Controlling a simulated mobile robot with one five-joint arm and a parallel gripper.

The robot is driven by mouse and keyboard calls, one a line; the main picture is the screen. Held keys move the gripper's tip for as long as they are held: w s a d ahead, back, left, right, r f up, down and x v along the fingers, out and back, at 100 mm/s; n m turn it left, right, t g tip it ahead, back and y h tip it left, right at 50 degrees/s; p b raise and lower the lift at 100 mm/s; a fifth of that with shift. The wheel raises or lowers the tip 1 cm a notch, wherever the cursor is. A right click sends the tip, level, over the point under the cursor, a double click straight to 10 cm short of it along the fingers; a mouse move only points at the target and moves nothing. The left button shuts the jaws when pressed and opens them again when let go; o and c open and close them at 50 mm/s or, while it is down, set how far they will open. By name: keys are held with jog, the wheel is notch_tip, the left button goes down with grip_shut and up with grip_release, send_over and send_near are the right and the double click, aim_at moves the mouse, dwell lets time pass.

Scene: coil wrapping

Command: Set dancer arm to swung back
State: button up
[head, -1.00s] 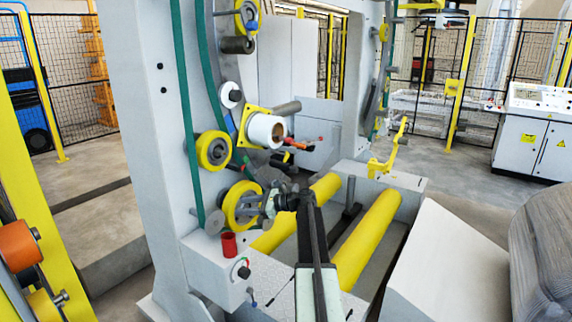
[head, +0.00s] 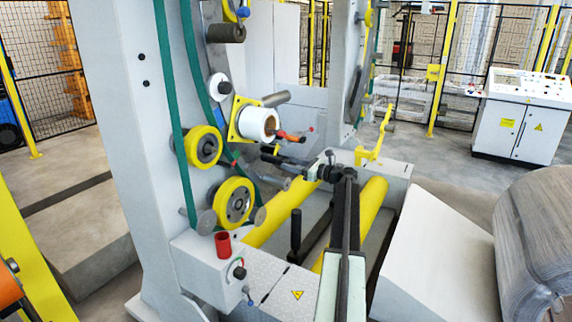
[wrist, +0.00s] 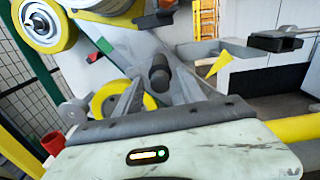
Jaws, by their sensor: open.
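The dancer arm appears to be the grey bar (wrist: 128,62) running diagonally down through the wrist view, with a dark round peg (wrist: 158,76) on it. The peg shows between my gripper's two grey fingers, but I cannot tell whether they touch it. In the head view my gripper (head: 308,172) is open, to the right of the lower yellow roller (head: 234,203). The arm there is small and partly hidden. Green (wrist: 103,46) and red (wrist: 92,57) marks sit beside the bar. A yellow triangular pointer (wrist: 218,66) is to the right of the peg.
A white roll (head: 254,124) with an orange-red clamp (head: 290,137) is above my gripper. A black-ended lever (head: 275,156) is close to its left. A red cup (head: 223,244) stands on the machine base. Yellow rollers (head: 369,206) and a yellow bracket (head: 374,143) lie to the right.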

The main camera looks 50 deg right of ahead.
jog(key=shift+x, duration=0.95)
grip_shut()
dwell(0.6)
